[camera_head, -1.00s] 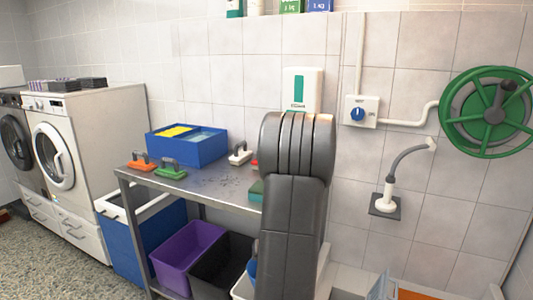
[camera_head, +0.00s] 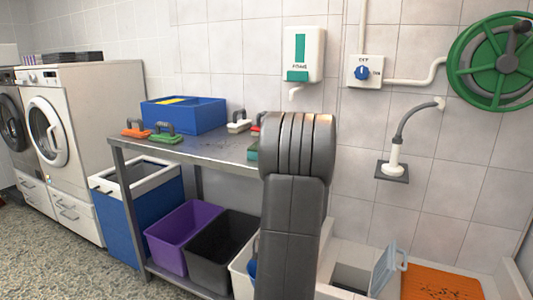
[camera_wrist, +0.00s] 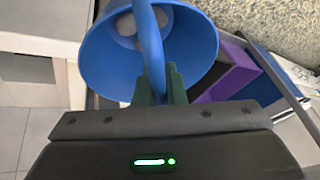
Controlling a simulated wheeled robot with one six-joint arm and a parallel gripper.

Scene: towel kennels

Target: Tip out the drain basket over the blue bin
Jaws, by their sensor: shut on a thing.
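The drain basket (camera_wrist: 190,45) is a round blue bucket-like vessel with a blue strap handle in the wrist view. Its open top faces the camera, and pale round matter shows inside. My gripper (camera_wrist: 160,85) is shut on the handle with its dark green fingers. In the head view a piece of blue, likely the basket (camera_head: 251,268), shows beside my arm by the white container; my arm hides the rest and the gripper. The blue bin (camera_head: 145,218), tall with a white rim, stands on the floor at the table's left end, apart from the basket.
A purple bin (camera_head: 184,236) and a black bin (camera_head: 222,248) stand under the metal table (camera_head: 205,148). A blue tub (camera_head: 190,117) and several handled brushes are on the table. A grey lid (camera_head: 385,268) stands raised at lower right beside an orange mat (camera_head: 440,283).

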